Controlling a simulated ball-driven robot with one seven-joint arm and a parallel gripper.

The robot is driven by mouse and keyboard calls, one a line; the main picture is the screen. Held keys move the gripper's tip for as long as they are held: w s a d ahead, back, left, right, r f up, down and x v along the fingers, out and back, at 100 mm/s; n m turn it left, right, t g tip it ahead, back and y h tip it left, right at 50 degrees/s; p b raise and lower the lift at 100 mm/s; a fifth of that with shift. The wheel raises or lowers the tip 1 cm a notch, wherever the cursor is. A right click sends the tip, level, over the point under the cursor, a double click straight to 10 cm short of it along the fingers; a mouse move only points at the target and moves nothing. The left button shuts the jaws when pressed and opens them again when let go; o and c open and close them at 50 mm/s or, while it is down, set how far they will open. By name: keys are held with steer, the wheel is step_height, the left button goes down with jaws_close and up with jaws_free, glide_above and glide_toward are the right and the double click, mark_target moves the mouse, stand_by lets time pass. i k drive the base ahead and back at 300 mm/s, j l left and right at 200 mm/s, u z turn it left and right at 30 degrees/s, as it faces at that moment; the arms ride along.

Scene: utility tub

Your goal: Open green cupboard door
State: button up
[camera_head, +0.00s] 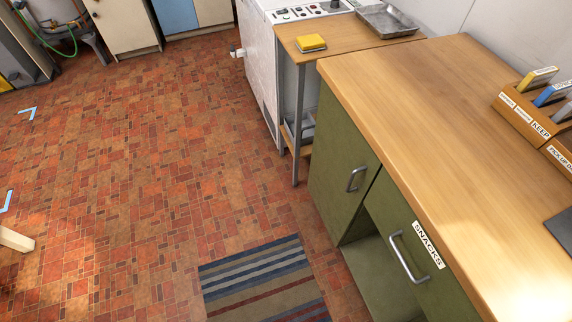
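The green cupboard (335,205) stands at the right under a wooden worktop. Its green door (338,150) is at the left end and looks shut. The door's metal bar handle (357,179) sits near its upper right edge. To the right is a green drawer front (405,245) with a SNACKS label (428,244) and a longer metal handle (407,257). Below the drawer front is an open recess. My gripper is not in view.
A striped mat (263,282) lies on the brick floor in front of the cupboard. A small wooden side table (340,36) with a yellow sponge (311,42) and a metal tray (390,20) stands beyond it, beside a white appliance (258,75). The middle floor is clear.

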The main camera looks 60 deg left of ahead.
mark_target(344, 167)
steer(key=u, duration=1.1)
steer(key=i+j+z, duration=0.2)
steer(key=j+z, duration=0.2)
steer(key=j, duration=0.2)
